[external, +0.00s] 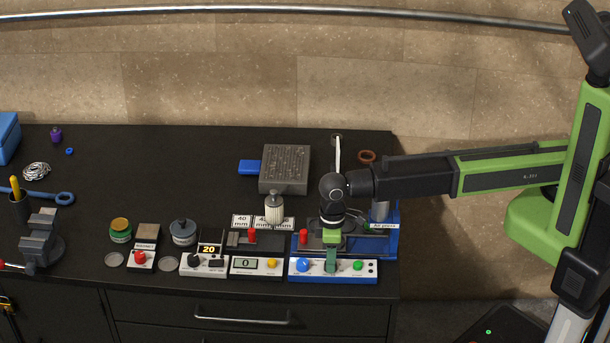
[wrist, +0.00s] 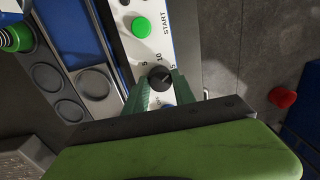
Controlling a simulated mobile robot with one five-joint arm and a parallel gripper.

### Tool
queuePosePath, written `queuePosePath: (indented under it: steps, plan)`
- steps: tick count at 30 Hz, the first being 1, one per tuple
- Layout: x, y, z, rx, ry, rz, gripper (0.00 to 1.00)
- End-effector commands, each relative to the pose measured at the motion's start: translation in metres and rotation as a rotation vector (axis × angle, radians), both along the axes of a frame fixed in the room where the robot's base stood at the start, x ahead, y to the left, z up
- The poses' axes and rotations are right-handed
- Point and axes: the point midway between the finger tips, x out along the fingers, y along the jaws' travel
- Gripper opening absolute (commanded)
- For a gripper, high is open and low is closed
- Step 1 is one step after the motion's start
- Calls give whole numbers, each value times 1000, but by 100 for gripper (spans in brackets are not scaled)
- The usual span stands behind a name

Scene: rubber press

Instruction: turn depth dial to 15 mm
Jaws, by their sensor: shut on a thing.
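The depth dial (wrist: 160,77) is a small black knob on a white panel in the wrist view, with the marks 5, 10 and 15 printed around it. My gripper (wrist: 161,80) has its two green fingers closed on the dial's sides. I cannot clearly tell which mark its pointer faces. In the external view my gripper (external: 331,262) points down at the front panel of the blue air press (external: 334,277) and hides the dial.
A green start button (external: 358,265) is right of my gripper and a blue knob (external: 302,265) is left. A counter box (external: 246,264) and a box reading 20 (external: 208,249) stand further left. A grey block (external: 284,168) lies behind.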

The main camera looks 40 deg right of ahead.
Motion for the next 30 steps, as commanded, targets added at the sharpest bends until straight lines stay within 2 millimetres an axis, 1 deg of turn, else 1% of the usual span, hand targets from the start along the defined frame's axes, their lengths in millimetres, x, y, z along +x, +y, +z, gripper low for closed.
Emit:
queuePosePath:
  steps: [6,12,19,30]
  plan:
    - [-1,-1,0,-2,2,-150,0]
    - [-2,-1,0,-2,2,-242,0]
    - [-2,-1,0,-2,2,-291,0]
    - [-2,0,0,-3,3,-300,0]
